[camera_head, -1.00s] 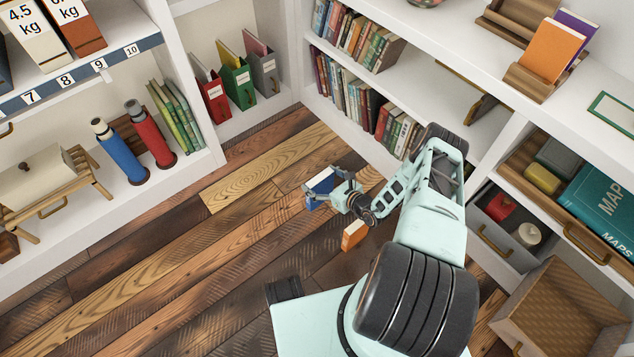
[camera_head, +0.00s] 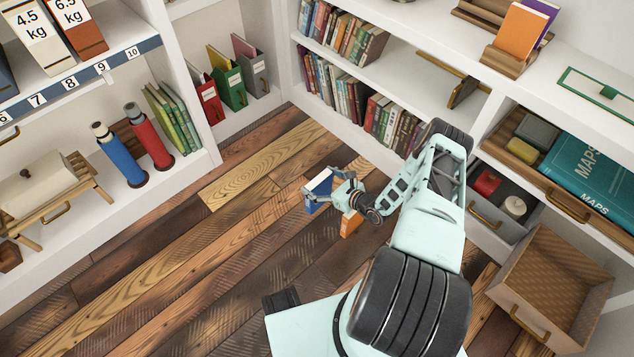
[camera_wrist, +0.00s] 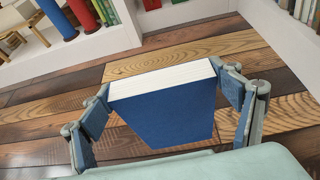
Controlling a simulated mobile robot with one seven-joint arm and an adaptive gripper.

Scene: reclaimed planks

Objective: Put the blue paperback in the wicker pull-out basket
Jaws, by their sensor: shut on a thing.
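The blue paperback (camera_head: 322,184) is held in my gripper (camera_head: 326,190) above the plank floor. In the wrist view the blue paperback (camera_wrist: 165,118) has its white page edge facing up, and the fingers of my gripper (camera_wrist: 166,112) press on its left and right sides. The wicker pull-out basket (camera_head: 552,285) is at the lower right in the head view, pulled out, with its inside visible and empty where I can see it. My gripper is well to the left of the basket, apart from it.
An orange block-like thing (camera_head: 350,224) shows just below my gripper. A grey drawer (camera_head: 490,228) with a red item and a white item stands open above the basket. A wooden tray (camera_head: 540,180) holds a teal maps book. Open plank floor (camera_head: 190,265) lies to the left.

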